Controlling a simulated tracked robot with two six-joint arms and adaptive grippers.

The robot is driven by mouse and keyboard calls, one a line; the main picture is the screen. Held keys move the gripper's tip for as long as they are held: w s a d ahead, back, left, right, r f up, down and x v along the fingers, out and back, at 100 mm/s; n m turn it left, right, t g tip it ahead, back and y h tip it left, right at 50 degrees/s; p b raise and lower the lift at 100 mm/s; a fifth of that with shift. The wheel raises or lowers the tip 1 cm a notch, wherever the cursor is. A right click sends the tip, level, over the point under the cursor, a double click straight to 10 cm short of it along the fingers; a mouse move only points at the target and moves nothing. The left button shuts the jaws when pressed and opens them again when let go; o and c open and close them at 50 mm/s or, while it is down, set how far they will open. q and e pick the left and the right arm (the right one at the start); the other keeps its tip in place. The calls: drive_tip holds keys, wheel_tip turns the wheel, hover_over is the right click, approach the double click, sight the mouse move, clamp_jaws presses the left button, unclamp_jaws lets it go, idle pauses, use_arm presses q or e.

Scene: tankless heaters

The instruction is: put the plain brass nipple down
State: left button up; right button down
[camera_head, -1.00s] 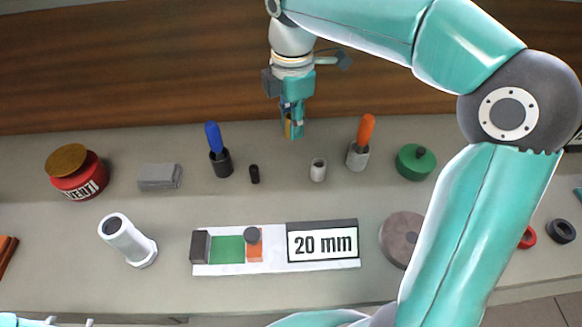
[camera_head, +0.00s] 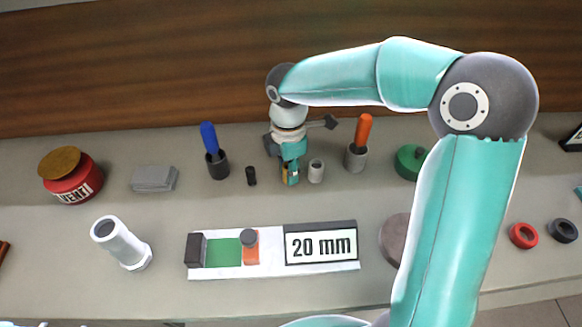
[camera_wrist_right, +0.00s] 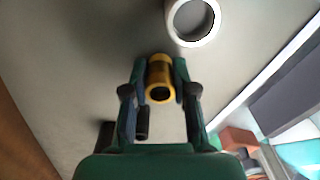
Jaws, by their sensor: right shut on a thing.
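The plain brass nipple (camera_wrist_right: 160,78) is a short yellow tube with a dark bore, held between the two fingers of my right gripper (camera_wrist_right: 160,85). In the head view my right gripper (camera_head: 290,177) points down close to the bench, between the small black cylinder and the small grey-white ring. Only a sliver of the brass shows there. I cannot tell whether the nipple touches the bench. My left gripper does not show; only a bit of my left arm may show at the bottom left corner.
The small grey-white ring (camera_head: 316,171) is close to the right of my gripper, and the small black cylinder (camera_head: 251,176) to its left. Blue-handled (camera_head: 209,138) and orange-handled (camera_head: 363,131) tools stand in cups. The 20 mm gauge board (camera_head: 321,246) lies in front, with bare bench between.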

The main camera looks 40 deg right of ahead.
drive_tip(key=shift+f, duration=0.15)
drive_tip(key=c, duration=0.9)
unclamp_jaws()
wheel_tip(320, 180, up, 12)
drive_tip(key=shift+r+p, duration=0.2)
drive_tip(key=shift+p, duration=0.4)
